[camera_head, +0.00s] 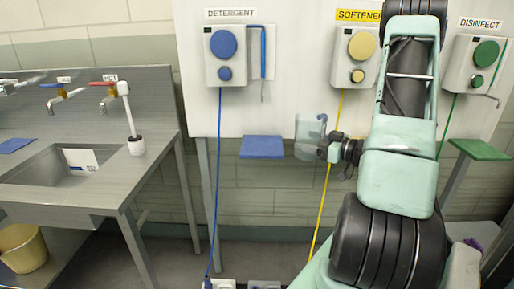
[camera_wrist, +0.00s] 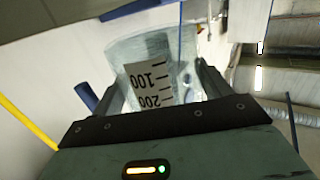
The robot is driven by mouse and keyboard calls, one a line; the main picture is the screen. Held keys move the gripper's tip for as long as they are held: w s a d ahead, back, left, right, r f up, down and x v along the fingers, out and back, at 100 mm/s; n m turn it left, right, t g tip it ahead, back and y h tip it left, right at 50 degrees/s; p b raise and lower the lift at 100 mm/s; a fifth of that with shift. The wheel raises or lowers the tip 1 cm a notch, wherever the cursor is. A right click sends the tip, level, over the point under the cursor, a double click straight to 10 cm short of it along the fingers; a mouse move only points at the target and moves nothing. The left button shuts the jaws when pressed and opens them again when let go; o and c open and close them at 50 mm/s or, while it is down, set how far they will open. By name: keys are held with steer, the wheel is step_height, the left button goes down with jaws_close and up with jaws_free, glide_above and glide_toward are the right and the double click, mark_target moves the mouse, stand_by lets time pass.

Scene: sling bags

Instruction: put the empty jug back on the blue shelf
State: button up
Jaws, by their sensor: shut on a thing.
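The clear jug (camera_head: 305,133) hangs in the air just right of the blue shelf (camera_head: 262,148), with a small gap between them in the head view. My gripper (camera_head: 327,148) is shut on the jug from its right side. In the wrist view the jug (camera_wrist: 185,52) sits between my gripper's fingers (camera_wrist: 160,95), and its white scale label reads 100 and 200. No coloured liquid shows in it. The blue shelf's top looks bare and lies below the blue-dialled detergent dispenser (camera_head: 224,56).
The softener dispenser (camera_head: 357,57) with its yellow tube (camera_head: 325,200) is behind my arm. The disinfect dispenser (camera_head: 476,65) and a green shelf (camera_head: 481,149) are at the right. A blue tube (camera_head: 218,130) hangs left of the blue shelf. A sink (camera_head: 65,168) is at the left.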

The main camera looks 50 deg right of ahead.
steer(key=w, duration=0.4)
steer(key=w+a+p, duration=0.1)
steer(key=w, duration=0.4)
steer(key=w+p, duration=0.1)
steer(key=w, duration=0.3)
steer(key=shift+w+a, duration=0.2)
steer(key=shift+w, duration=0.15)
steer(key=w, duration=0.1)
steer(key=w+p, duration=0.1)
steer(key=w, duration=0.2)
steer(key=shift+a+r, duration=0.1)
steer(key=shift+a, duration=0.2)
steer(key=shift+s+f+p, duration=0.1)
steer(key=shift+f+p, duration=0.2)
steer(key=shift+f, duration=0.55)
steer(key=shift+f, duration=0.1)
steer(key=shift+f, duration=0.1)
steer(key=o, duration=1.1)
steer(key=shift+d, duration=0.1)
